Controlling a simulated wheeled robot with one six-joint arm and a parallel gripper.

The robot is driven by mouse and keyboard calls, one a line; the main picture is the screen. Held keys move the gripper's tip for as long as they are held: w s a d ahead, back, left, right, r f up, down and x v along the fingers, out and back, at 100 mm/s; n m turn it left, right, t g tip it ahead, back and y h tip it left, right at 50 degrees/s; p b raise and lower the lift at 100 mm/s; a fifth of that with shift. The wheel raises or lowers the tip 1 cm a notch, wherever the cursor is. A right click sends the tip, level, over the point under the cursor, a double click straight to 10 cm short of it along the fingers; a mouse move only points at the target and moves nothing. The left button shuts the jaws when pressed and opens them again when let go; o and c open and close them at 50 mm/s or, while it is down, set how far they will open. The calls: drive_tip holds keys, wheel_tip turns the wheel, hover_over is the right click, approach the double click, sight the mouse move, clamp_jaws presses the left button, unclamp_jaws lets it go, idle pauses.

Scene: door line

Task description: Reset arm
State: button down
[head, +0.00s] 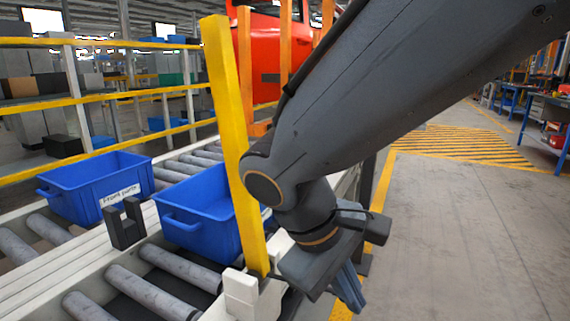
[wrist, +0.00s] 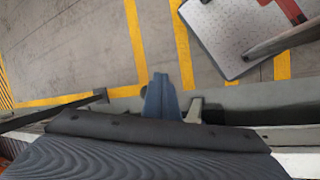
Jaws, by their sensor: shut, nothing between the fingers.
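My arm reaches in from the upper right of the head view and bends down at the conveyor's near edge. My gripper (head: 350,290) hangs at the lower middle, beside the foot of a yellow post (head: 228,130), and points down past the conveyor edge. In the wrist view the gripper (wrist: 163,88) shows as blue-grey fingers against the floor, shut and empty. I cannot tell whether the arm touches the post.
Blue bins (head: 100,185) and (head: 200,212) sit on the roller conveyor (head: 175,268) at the left. A red vehicle body (head: 268,55) stands behind. The floor (head: 470,230) at the right is clear. The wrist view shows a grey platform (wrist: 235,35) at the upper right.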

drive_tip(key=s+d+r+m+g+y+p, duration=0.1)
drive_tip(key=d+r+m+y+p, duration=0.3)
drive_tip(key=p, duration=1.4)
drive_tip(key=s+d+r+m, duration=0.1)
drive_tip(key=d+r+m, duration=0.3)
drive_tip(key=d, duration=0.1)
drive_tip(key=shift+y+p, duration=0.4)
drive_tip(key=shift+r, duration=0.1)
